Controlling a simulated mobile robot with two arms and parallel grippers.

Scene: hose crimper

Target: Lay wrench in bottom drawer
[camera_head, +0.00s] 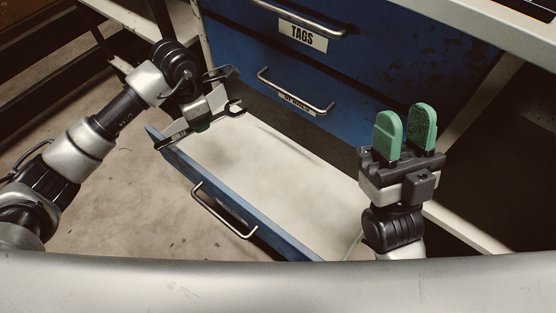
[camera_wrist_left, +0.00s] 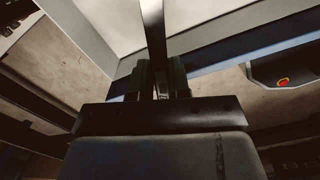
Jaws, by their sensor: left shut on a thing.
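My left gripper (camera_head: 202,124) is shut on the metal wrench (camera_head: 235,107). It holds the wrench above the left end of the pulled-out bottom drawer (camera_head: 227,203). One open-jaw end shows right of the gripper; the other end reaches left over the drawer's side. In the left wrist view the wrench (camera_wrist_left: 154,38) is a dark bar running up from between the fingers (camera_wrist_left: 158,80). The drawer has a pale, empty-looking floor and a blue front with a metal handle. My right gripper (camera_head: 405,132) points up, its green fingers apart and empty, near the drawer's right end.
A blue cabinet (camera_head: 365,65) stands behind the open drawer, with a closed drawer labelled TAGS (camera_head: 302,36) and another closed drawer with a handle (camera_head: 295,95) below it. A pale worktop (camera_head: 500,30) edge is at upper right. Bare concrete floor lies left of the drawer.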

